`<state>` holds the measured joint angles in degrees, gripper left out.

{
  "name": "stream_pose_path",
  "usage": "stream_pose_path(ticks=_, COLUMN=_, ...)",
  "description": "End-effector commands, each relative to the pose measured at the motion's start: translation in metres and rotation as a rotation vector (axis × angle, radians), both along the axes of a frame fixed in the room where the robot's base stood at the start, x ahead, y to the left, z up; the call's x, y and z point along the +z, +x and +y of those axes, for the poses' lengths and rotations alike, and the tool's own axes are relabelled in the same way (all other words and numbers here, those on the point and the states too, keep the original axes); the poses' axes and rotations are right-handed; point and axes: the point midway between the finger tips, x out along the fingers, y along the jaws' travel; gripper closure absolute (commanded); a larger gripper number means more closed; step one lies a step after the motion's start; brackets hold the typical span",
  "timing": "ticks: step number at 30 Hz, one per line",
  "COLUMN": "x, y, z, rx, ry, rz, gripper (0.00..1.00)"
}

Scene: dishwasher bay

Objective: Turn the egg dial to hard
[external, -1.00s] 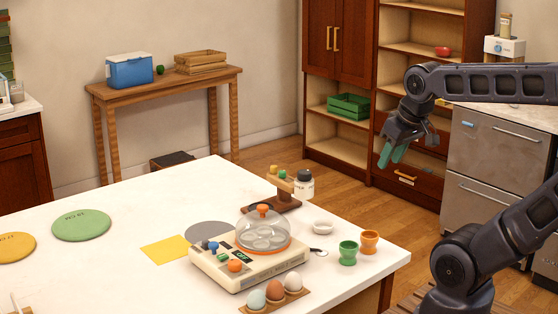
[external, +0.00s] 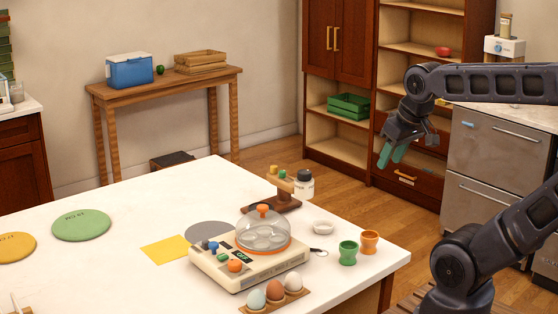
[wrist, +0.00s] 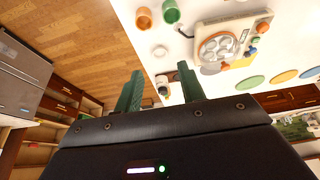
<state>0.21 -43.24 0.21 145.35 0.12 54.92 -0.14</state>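The cream egg cooker (external: 250,268) stands on the white counter under a clear dome lid with an orange knob. Its front-left panel carries an orange dial (external: 235,265), a small green control (external: 223,257), a blue knob (external: 212,247) and a dark display. I cannot read the dial marks or tell where the dial points. My gripper (external: 390,160) is in the air to the right, beyond the counter, well apart from the cooker. In the wrist view its green fingers (wrist: 160,72) are spread and empty. The cooker shows at the upper right there (wrist: 206,27).
Eggs in a wooden holder (external: 277,300) sit in front of the cooker. Green (external: 348,254) and orange (external: 369,242) egg cups and a white dish (external: 323,227) stand to its right. A wooden stand (external: 272,202) and a jar (external: 304,186) are behind.

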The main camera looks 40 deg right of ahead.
Motion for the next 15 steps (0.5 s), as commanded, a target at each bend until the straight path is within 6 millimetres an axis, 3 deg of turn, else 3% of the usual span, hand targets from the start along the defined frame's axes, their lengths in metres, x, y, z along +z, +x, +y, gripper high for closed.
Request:
stream_pose_path(ticks=7, x=0.002, y=0.018, z=0.012, rx=0.139, ry=-0.043, rz=0.027, gripper=0.49)
stream_pose_path(ticks=15, x=-0.001, y=0.07, z=0.056, rx=0.582, ry=-0.167, rz=0.096, gripper=0.49)
